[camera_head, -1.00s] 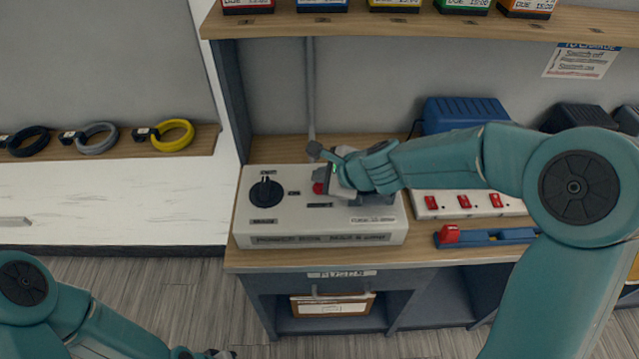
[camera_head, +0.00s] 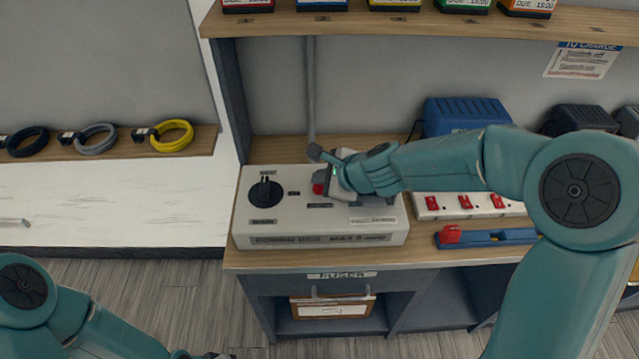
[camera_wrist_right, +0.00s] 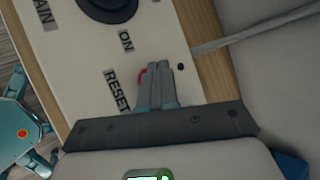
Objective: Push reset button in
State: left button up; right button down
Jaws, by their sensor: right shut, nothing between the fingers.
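The white power box (camera_head: 320,240) sits on the wooden bench with a black rotary knob (camera_head: 265,192) on its left part. The red reset button (camera_head: 318,188) is on its top, partly hidden by my right gripper (camera_head: 328,182). In the right wrist view, only a red edge of the button (camera_wrist_right: 142,76) shows beside the shut fingers (camera_wrist_right: 157,82), near the RESET label (camera_wrist_right: 117,90). The fingertips are over or against the button; I cannot tell whether they press it. My left gripper (camera_head: 205,356) is low at the bottom edge, mostly cut off.
A power strip with red switches (camera_head: 465,203), a blue holder with a red piece (camera_head: 490,237) and a blue case (camera_head: 465,113) are to the right. A shelf (camera_head: 420,24) runs above. Cable coils (camera_head: 172,136) lie on the left ledge.

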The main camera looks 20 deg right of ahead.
jog(key=shift+s+f+b, duration=0.3)
jog(key=shift+f+b, duration=0.2)
jog(key=shift+f, duration=0.3)
dwell(0.4)
jog(key=shift+r, duration=0.1)
jog(key=shift+w+r+p, duration=0.25)
jog(key=shift+r+p, duration=0.45)
jog(key=shift+p, duration=0.25)
jog(key=shift+r, duration=0.3)
notch_tip(320, 180, up, 5)
jog(key=p, duration=0.5)
jog(key=shift+r, duration=0.1)
